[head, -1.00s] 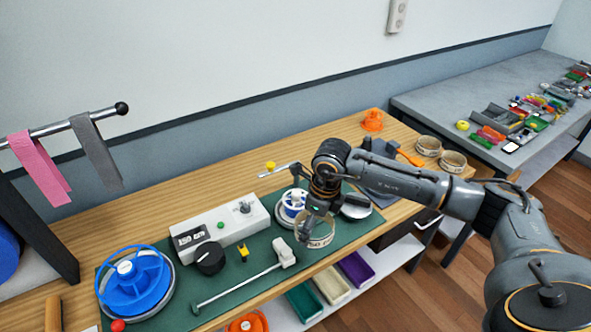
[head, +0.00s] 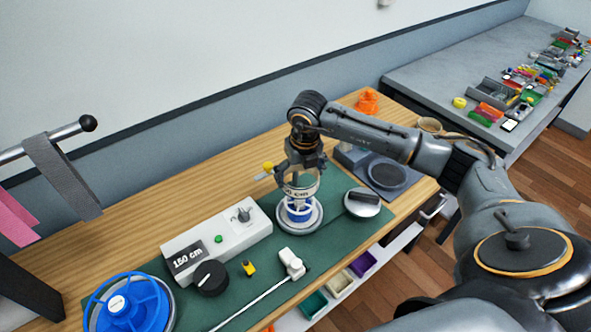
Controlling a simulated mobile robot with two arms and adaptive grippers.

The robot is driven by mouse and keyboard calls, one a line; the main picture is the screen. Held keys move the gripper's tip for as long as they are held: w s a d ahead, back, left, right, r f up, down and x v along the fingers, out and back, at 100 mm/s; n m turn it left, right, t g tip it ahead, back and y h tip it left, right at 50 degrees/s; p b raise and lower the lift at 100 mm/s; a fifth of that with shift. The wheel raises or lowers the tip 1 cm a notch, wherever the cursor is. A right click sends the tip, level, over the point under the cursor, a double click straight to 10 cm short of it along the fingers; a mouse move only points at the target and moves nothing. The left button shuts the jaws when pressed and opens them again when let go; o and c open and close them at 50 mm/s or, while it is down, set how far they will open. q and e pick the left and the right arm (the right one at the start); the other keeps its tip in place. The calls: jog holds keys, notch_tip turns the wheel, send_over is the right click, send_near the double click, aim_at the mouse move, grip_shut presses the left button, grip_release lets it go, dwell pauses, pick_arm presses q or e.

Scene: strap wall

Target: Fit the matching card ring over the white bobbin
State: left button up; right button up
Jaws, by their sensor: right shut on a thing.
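The white bobbin (head: 299,214), with blue on it, stands upright on a round grey plate (head: 284,226) on the green mat. My right gripper (head: 302,176) points down over it, shut on a pale card ring (head: 301,191) with dark print, of which "cm" is partly readable. The ring is upright in line with the bobbin, right at its top. I cannot tell whether its lower edge is around the bobbin or just above it. The bobbin's top is hidden by the ring. My left gripper is not in view.
A round metal piece with a dark handle (head: 362,202) is close on the right. Another card ring (head: 430,125) lies farther right, partly behind my arm.

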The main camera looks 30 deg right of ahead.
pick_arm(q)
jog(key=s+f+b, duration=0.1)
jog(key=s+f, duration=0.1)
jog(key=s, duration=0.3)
pick_arm(e)
jog(key=shift+s+f, duration=0.2)
jog(key=shift+f, duration=0.75)
jog(key=f, duration=0.1)
jog(key=f+b, duration=0.1)
jog(key=shift+w+f+b, duration=0.2)
jog(key=shift+f+b, duration=0.1)
jog(key=shift+f, duration=0.4)
jog(key=shift+f+b, duration=1)
jog(key=shift+f, duration=0.4)
jog(key=shift+f+b, duration=0.7)
jog(key=shift+f, duration=0.1)
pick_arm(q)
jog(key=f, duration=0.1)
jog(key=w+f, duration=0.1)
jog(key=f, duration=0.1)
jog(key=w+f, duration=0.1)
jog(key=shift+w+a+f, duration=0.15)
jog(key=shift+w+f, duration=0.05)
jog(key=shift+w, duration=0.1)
pick_arm(e)
jog(key=o, duration=0.5)
jog(key=shift+c, duration=0.2)
